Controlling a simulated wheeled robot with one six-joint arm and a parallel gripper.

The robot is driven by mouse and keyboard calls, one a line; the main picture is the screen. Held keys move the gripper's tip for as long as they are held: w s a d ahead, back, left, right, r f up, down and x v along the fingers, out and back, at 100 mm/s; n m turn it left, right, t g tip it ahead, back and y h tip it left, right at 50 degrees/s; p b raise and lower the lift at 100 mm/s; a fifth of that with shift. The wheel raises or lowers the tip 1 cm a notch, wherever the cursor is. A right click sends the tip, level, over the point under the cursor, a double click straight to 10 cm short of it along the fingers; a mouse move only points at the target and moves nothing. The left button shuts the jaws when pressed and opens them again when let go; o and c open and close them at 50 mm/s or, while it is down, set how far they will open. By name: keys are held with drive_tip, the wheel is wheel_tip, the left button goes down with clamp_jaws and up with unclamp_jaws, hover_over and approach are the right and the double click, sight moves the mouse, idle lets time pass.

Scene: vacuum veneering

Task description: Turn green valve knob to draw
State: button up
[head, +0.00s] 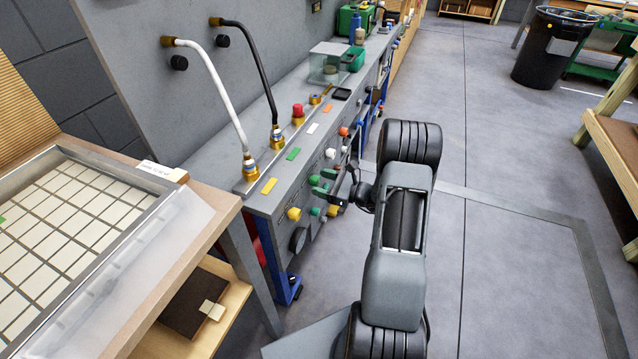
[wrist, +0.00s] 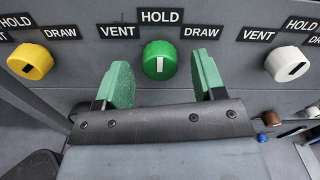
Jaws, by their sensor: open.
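The green valve knob (wrist: 152,52) is on the grey panel face in the wrist view, under the labels VENT, HOLD and DRAW. Its white mark is upright, in line with the HOLD label (wrist: 161,16). The DRAW label (wrist: 202,32) is at its upper right. My gripper (wrist: 161,68) is open, with one green finger on each side of the knob. A gap shows between the knob and each finger in the picture; I cannot tell how deep the fingers reach. In the head view my gripper (head: 325,182) is at the bench's front panel.
A yellow knob (wrist: 30,58) is to the left and a white knob (wrist: 288,62) to the right, each with its own labels. In the head view, a wooden table (head: 205,210) with a tray stands at the left. The floor (head: 510,220) to the right is clear.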

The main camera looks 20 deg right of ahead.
drive_tip(key=shift+w+a, duration=0.4)
drive_tip(key=shift+w, duration=0.05)
drive_tip(key=c, duration=0.9)
